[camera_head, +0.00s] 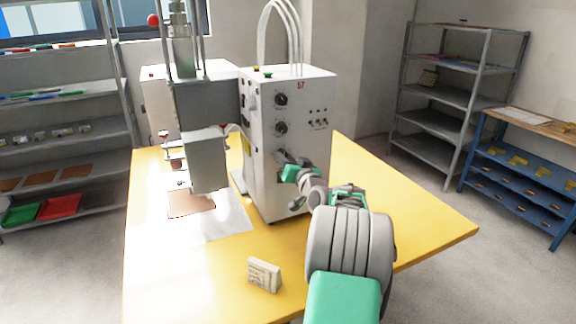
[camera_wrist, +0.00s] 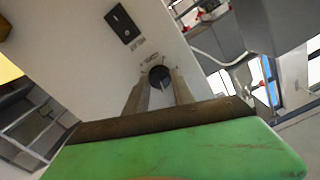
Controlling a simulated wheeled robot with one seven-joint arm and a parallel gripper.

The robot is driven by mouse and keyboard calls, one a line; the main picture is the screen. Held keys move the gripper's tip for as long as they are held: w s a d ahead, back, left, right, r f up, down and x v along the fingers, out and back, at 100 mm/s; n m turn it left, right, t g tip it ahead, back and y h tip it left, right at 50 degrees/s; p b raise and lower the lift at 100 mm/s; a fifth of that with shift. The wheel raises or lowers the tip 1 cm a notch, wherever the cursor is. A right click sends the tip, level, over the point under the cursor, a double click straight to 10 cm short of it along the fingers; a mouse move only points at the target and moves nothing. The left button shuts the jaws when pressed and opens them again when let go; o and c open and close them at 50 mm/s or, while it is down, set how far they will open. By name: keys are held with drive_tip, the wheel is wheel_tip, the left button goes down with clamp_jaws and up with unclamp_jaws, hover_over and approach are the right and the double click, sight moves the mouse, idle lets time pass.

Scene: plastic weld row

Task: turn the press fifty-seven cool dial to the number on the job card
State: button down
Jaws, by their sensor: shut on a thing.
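The press cabinet (camera_head: 300,180) is a white box with a red 57 on its front. Two black dials, an upper one (camera_head: 281,99) and a lower one (camera_head: 280,128), show on its face. My gripper (camera_head: 284,164) is at the panel below them, hiding what it holds. In the wrist view, my gripper's two fingers (camera_wrist: 160,88) are shut on a dark round dial (camera_wrist: 159,74). Its label and setting are too small to read, so I cannot confirm it is the cool dial. The job card (camera_head: 264,274) stands on the yellow table; its number is not legible.
A row of small switches (camera_head: 318,117) is right of the dials. A black rectangular fitting (camera_wrist: 122,24) is near the held dial in the wrist view. The press column and head (camera_head: 206,160) stand left of the cabinet. The yellow tabletop (camera_head: 420,225) is clear at right.

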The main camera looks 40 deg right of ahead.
drive_tip(key=shift+f+n+b, duration=0.4)
drive_tip(key=shift+f+b, duration=0.45)
drive_tip(key=n+b, duration=0.4)
drive_tip(key=b, duration=0.5)
drive_tip(key=shift+r+n+b, duration=0.15)
drive_tip(key=shift+n+b, duration=0.25)
drive_tip(key=shift+r+n+b, duration=0.2)
drive_tip(key=shift+n+b, duration=0.7)
drive_tip(key=shift+b, duration=0.55)
drive_tip(key=c, duration=1.3)
unclamp_jaws()
drive_tip(key=shift+d+r, duration=0.1)
drive_tip(key=shift+d, duration=0.05)
drive_tip(key=shift+o, duration=1.1)
drive_tip(key=shift+r, duration=0.2)
